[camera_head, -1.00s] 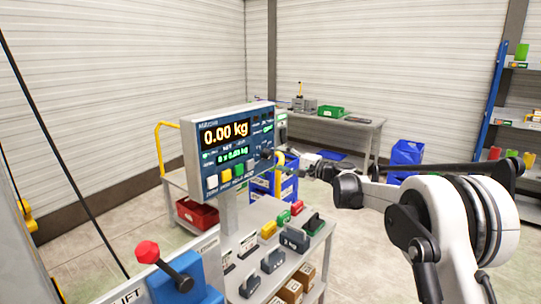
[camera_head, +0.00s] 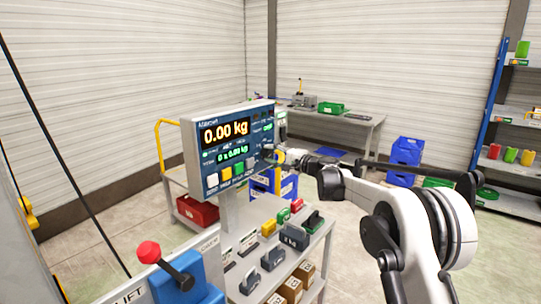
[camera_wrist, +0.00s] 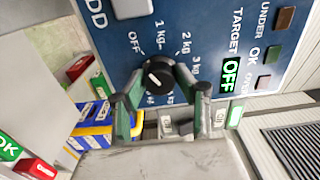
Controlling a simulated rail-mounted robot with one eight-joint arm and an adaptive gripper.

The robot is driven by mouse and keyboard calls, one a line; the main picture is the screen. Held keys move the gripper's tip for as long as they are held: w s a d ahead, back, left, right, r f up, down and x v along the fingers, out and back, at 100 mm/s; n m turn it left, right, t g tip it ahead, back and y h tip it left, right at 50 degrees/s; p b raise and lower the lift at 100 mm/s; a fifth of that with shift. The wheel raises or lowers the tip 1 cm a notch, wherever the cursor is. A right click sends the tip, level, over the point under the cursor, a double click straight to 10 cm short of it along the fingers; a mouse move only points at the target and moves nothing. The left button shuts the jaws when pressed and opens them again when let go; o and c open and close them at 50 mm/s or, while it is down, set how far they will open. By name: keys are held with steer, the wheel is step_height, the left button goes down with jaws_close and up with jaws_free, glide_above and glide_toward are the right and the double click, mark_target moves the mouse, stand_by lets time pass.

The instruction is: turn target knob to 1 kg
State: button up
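The target knob (camera_wrist: 158,78) is a round black dial on the blue scale panel, with OFF, 1 kg, 2 kg and 3 kg printed around it in the wrist view. Its white mark appears to point toward OFF, and the green TARGET display (camera_wrist: 231,75) reads OFF. My gripper (camera_wrist: 159,75) is open, with one fingertip on each side of the knob. I cannot tell whether either finger touches it. In the head view my gripper (camera_head: 278,156) is at the right part of the scale panel (camera_head: 232,172), whose weight display reads 0.00 kg. The knob is hard to make out there.
Below the panel, a table (camera_head: 250,227) holds several small blocks and weights. A red-topped lever (camera_head: 149,252) stands at front left. A workbench (camera_head: 370,123) is behind.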

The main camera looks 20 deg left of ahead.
steer(key=c, duration=0.3)
steer(key=m+b, duration=0.2)
steer(key=m, duration=0.1)
steer(key=shift+m+b, duration=0.4)
steer(key=shift+r+m+b, duration=0.1)
steer(key=shift+m+b, duration=0.8)
steer(key=shift+m, duration=1)
steer(key=o, duration=1.1)
steer(key=shift+a, duration=0.2)
steer(key=shift+d, duration=0.1)
